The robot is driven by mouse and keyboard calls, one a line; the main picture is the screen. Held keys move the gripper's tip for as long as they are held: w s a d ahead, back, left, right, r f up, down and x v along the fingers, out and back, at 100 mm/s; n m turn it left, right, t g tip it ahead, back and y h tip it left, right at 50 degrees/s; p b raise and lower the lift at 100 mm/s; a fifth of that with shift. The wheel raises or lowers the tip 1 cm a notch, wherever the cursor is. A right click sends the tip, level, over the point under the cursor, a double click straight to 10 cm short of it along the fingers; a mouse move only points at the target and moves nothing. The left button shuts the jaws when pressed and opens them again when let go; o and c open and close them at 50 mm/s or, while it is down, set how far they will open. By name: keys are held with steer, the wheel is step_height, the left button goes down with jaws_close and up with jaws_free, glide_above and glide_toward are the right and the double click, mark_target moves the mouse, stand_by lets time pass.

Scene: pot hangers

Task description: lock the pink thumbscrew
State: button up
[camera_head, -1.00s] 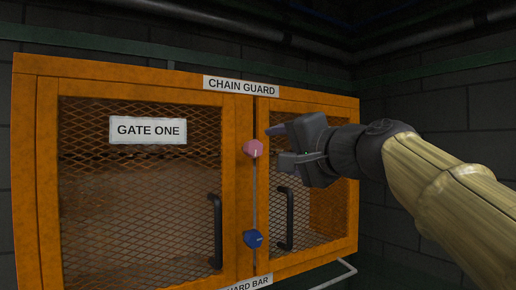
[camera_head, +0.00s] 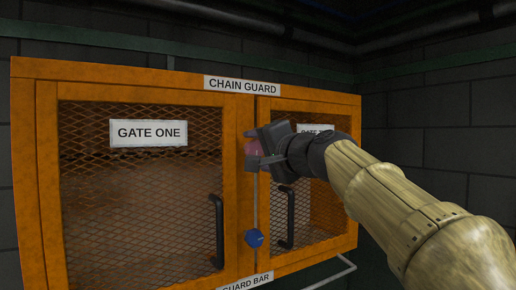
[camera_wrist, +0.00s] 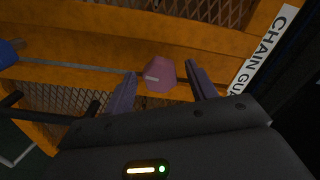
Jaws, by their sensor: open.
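The pink thumbscrew (camera_head: 252,147) sits on the orange cabinet's central strip, under the CHAIN GUARD label, partly hidden by my gripper in the head view. In the wrist view the pink thumbscrew (camera_wrist: 160,74) is a faceted knob with a short pale mark on its face. My gripper (camera_head: 251,148) is open at the thumbscrew. In the wrist view its two fingers (camera_wrist: 161,82) stand on either side of the knob, with gaps between; I cannot tell how deep they reach around it.
A blue thumbscrew (camera_head: 254,238) sits lower on the same vertical rod. Black handles (camera_head: 217,231) (camera_head: 287,217) flank the centre on the mesh gates. The CHAIN GUARD label (camera_head: 242,85) is just above. Clear space lies in front of the left gate (camera_head: 140,210).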

steer(key=n, duration=1.2)
stand_by(0.3)
steer(key=shift+c, duration=0.5)
